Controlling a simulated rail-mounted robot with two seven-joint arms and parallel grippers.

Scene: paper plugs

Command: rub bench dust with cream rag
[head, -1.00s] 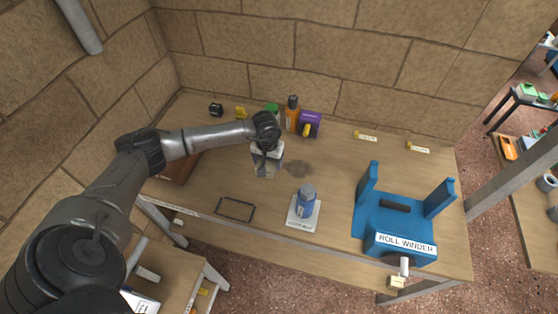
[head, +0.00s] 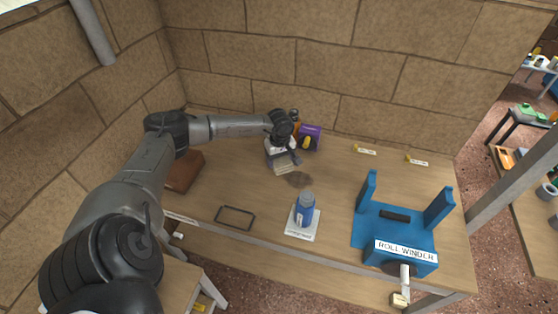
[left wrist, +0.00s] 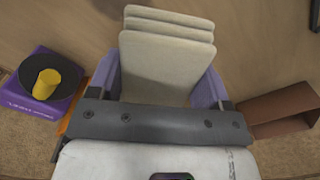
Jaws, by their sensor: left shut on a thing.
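The cream rag (head: 283,168) is a folded, layered pad. My left gripper (head: 284,158) is shut on it, and in the left wrist view the rag (left wrist: 165,68) sits between the two purplish fingers. The dust (head: 299,180) is a dark smudge on the wooden bench, just right of and in front of the rag in the head view. Part of a dark smudge shows at the top left of the wrist view. I cannot tell whether the rag touches the bench. My right gripper is not in view.
A purple box (head: 311,136) stands behind, right of the gripper. A blue bottle on a white pad (head: 302,229) stands in front of the dust. The blue roll winder (head: 400,232) fills the bench's right. A black frame (head: 235,218) and brown box (head: 184,171) lie left.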

